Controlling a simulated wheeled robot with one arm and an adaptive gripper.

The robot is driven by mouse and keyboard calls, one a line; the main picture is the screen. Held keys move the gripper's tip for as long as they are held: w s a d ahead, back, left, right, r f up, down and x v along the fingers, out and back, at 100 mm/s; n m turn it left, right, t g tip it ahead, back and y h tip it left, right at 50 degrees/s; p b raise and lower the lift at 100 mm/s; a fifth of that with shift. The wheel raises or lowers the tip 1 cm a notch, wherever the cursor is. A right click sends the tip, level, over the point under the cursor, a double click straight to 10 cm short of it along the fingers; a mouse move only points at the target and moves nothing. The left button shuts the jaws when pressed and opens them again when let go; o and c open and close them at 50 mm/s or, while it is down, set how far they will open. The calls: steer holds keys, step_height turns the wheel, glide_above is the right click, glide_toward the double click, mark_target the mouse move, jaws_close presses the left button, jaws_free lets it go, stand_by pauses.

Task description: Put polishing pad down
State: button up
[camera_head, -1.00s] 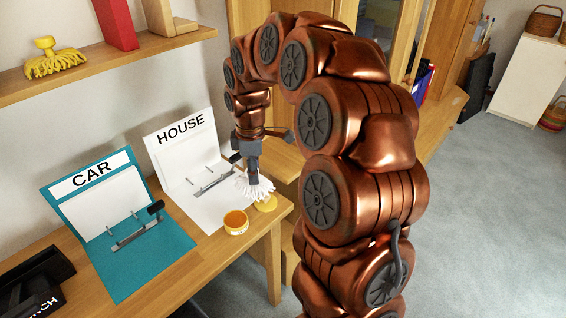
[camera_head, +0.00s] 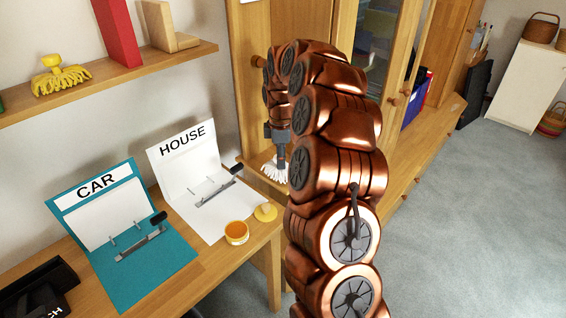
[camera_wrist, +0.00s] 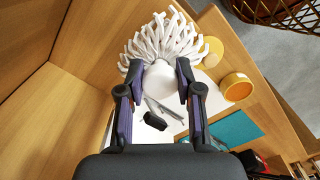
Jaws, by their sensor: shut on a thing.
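The polishing pad (camera_head: 273,173) is white, with many soft strands. My gripper (camera_head: 280,148) is shut on it, and the strands hang downward beside the right end of the table, in front of the wooden cabinet. In the wrist view the pad (camera_wrist: 165,38) fills the top middle, and its smooth white body is between the two fingers of my gripper (camera_wrist: 160,85). I cannot tell in the head view whether the strands touch a surface. Part of my arm covers the area just right of the pad.
A yellow pad (camera_head: 60,76) sits on the wall shelf (camera_head: 125,72). The wooden cabinet (camera_head: 250,60) stands behind.

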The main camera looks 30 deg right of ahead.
steer(key=shift+w+d, duration=0.1)
steer(key=shift+w+d, duration=0.2)
steer(key=shift+d, duration=0.25)
steer(key=shift+f+p, duration=0.65)
steer(key=shift+f, duration=1)
steer(key=o, duration=1)
steer(key=shift+f, duration=0.1)
